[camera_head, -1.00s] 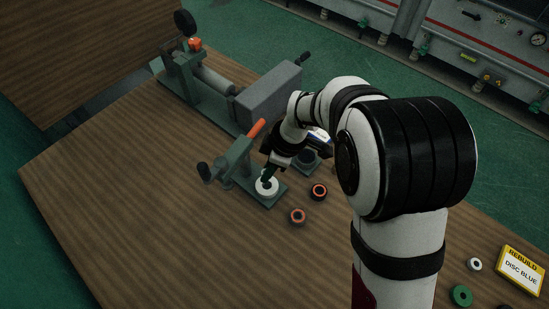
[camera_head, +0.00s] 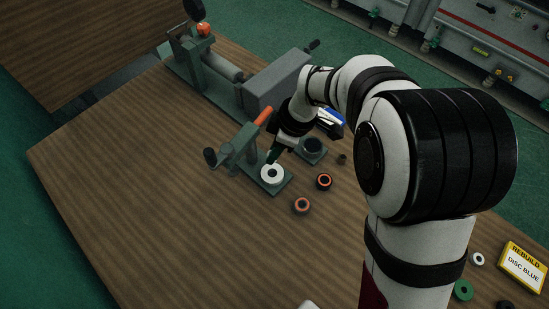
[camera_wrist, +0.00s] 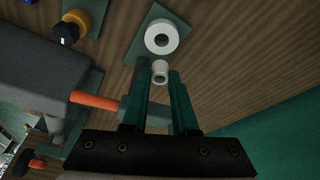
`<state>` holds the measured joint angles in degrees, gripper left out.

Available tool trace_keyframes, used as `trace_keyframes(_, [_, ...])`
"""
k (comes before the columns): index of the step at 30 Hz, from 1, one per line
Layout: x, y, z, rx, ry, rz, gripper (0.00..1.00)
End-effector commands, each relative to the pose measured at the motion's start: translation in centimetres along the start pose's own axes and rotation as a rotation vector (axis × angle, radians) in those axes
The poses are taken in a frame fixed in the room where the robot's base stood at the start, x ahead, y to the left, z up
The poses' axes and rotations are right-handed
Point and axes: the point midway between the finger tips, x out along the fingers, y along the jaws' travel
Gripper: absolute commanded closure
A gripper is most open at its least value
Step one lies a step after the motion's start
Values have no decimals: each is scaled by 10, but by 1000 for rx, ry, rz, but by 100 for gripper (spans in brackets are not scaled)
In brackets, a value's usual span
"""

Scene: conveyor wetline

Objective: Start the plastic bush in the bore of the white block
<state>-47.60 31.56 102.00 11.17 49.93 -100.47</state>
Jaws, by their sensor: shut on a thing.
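The white block (camera_head: 271,174) is a round white piece with a dark bore, set on a green base plate beside a small lever press. It also shows near the top of the wrist view (camera_wrist: 150,45), its bore facing the camera. My gripper (camera_head: 274,157) is just behind and above the block in the head view, apart from the bore. In the wrist view my gripper's green fingers (camera_wrist: 160,85) are shut on the small white plastic bush (camera_wrist: 160,67). The bush sticks out at the fingertips, its hollow end visible, beside the block in the picture.
The lever press (camera_head: 237,150) with its orange handle (camera_wrist: 93,100) stands close beside the fingers. Orange-and-black rings (camera_head: 324,181) lie nearby. A large grey vice-like fixture (camera_head: 272,84) stands behind. The left tabletop is clear.

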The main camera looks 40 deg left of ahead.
Motion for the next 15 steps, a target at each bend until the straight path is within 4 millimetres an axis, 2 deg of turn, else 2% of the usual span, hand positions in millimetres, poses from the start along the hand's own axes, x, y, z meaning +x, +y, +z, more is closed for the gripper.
trace_keyframes(15, [53, -1, 17, 1, -1, -2, 100])
